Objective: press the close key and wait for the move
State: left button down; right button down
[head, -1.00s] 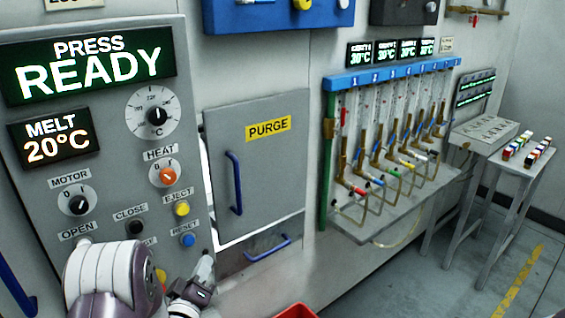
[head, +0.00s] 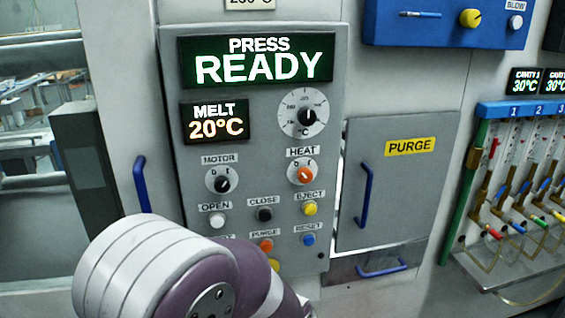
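The close key (head: 264,214) is a black round button under its CLOSE label on the grey press panel (head: 330,180). Nothing touches it. The white open key (head: 218,220) is to its left and the yellow eject key (head: 310,209) to its right. The display (head: 257,60) reads PRESS READY in green-lit white. My white and purple arm rises from the bottom, left of centre, and covers the panel's lower left part. The fingers of that arm are out of sight. My other gripper does not show.
The melt display (head: 216,122) reads 20°C. The motor knob (head: 222,183), orange heat knob (head: 305,175), orange purge key (head: 266,245) and blue reset key (head: 308,239) are close around. A purge door (head: 390,190) with a blue handle (head: 365,195) stands right of the panel.

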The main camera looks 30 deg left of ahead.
aim_at(264, 214)
jog(key=u, duration=1.25)
